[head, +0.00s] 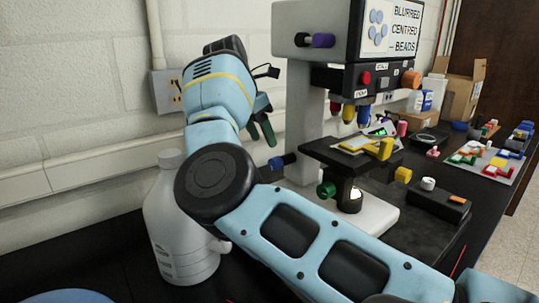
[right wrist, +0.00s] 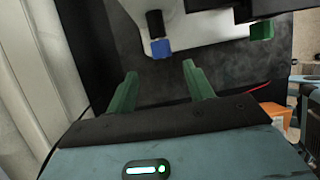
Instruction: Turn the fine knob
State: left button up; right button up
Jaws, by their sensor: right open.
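A large microscope (head: 305,120) stands on the dark bench, with a sign reading "BLURRED CENTRED BEADS". A blue knob (head: 277,163) and a green knob (head: 326,190) stick out low on its near side; a purple knob (head: 322,40) sits higher. I see no label that tells which is the fine knob. My right gripper (head: 262,130), with green fingers, is open and empty, left of the microscope column and apart from the knobs. In the right wrist view the blue knob (right wrist: 161,48) lies ahead of the gap between the open fingers (right wrist: 160,88), and the green knob (right wrist: 262,30) is farther right.
A white jug (head: 182,235) stands close beside my right arm, near the wall with a socket (head: 165,90). A black box with a white knob (head: 428,184), a cardboard box (head: 465,95) and colored blocks (head: 490,160) are to the right.

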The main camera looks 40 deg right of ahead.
aim_at(272, 159)
jog(key=x, duration=0.7)
jog(key=shift+s+d+f+p, duration=0.1)
jog(key=shift+s+f+p, duration=0.05)
jog(key=shift+f+p, duration=0.2)
jog(key=c, duration=1)
jog(key=shift+o, duration=0.2)
